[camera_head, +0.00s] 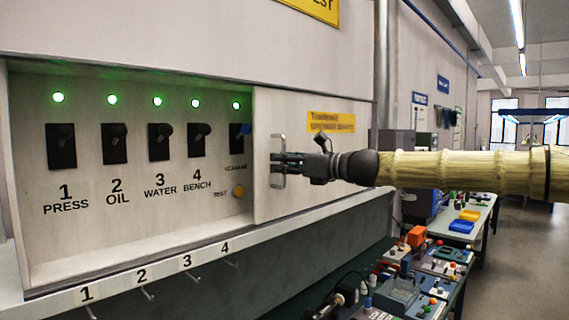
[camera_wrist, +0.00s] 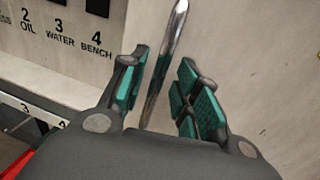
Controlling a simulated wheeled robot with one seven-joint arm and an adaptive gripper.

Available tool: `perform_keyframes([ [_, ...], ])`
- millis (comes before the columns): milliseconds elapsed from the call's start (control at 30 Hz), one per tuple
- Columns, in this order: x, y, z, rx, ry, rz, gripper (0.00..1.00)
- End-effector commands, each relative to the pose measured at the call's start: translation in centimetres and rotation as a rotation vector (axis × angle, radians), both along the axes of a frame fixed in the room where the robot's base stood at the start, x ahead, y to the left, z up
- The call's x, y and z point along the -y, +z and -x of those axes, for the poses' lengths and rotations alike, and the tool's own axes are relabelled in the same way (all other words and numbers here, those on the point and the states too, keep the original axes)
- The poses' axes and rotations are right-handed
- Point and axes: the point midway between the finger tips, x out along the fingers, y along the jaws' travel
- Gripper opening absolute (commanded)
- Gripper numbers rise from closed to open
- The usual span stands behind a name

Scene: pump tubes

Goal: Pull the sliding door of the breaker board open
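The sliding door (camera_head: 330,188) is a pale panel on the right part of the breaker board (camera_head: 110,235). The left part of the board is uncovered and shows its breakers. The door's metal handle (camera_head: 279,140) is an upright bar near the door's left edge. My gripper (camera_head: 281,163) is at the handle, reaching in from the right. In the wrist view the handle (camera_wrist: 167,50) stands between the two green-padded fingers of my gripper (camera_wrist: 163,98). Gaps show on both sides of the bar, so the fingers look open around it. The fingertips' contact with the door cannot be told.
A numbered ledge with hooks (camera_head: 150,295) runs below. A bench (camera_head: 440,270) with equipment stands at the lower right. An aisle lies at far right.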

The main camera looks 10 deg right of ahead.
Motion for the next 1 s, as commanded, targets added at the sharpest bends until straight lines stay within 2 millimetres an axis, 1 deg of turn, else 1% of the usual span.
perform_keyframes([
  [267,0.4,0.3,0.4,0.003,0.0,-0.001,0.32],
  [367,1.3,0.3,1.0,0.003,-0.002,-0.001,0.32],
  [700,5.1,0.3,4.2,0.003,-0.001,-0.002,0.32],
  [1000,7.9,0.2,6.5,0.003,0.0,0.0,0.32],
])
